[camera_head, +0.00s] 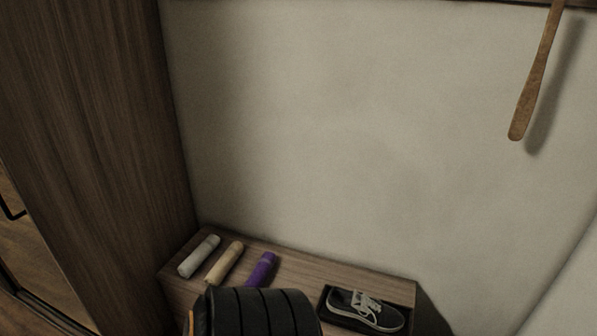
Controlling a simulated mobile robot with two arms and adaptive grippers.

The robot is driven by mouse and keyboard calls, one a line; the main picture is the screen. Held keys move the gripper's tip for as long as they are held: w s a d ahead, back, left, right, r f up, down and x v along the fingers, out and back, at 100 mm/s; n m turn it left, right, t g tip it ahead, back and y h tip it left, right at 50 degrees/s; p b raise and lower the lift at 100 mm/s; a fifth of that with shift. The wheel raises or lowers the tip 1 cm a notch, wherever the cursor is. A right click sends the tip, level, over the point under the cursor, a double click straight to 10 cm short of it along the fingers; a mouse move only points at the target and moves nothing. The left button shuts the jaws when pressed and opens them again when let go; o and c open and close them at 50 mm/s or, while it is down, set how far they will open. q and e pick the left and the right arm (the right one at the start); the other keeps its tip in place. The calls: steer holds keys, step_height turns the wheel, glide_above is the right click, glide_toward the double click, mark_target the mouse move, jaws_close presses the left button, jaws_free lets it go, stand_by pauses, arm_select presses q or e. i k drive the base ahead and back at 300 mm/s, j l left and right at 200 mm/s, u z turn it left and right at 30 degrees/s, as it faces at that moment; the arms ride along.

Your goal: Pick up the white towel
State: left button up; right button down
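The white towel (199,256) is rolled up and lies at the left end of a wooden shelf top (315,276). It lies beside a rolled beige towel (225,262), with a narrow gap between them. A rolled purple towel (261,270) lies further right. The white towel shows along its length and nothing covers it. Neither of my grippers is in view.
A dark shoe with pale laces (362,309) sits in a black tray at the shelf's right. A tall wooden cabinet side (95,120) rises close on the left. A pale wall (340,130) stands behind. A wooden stick-like handle (533,85) hangs at upper right.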

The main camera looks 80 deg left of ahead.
mark_target(190, 264)
steer(key=u, duration=3.15)
steer(key=i+j+z, duration=0.2)
steer(key=i, duration=0.25)
steer(key=i+j+z, duration=0.2)
steer(key=i+j, duration=0.1)
steer(key=i, duration=0.1)
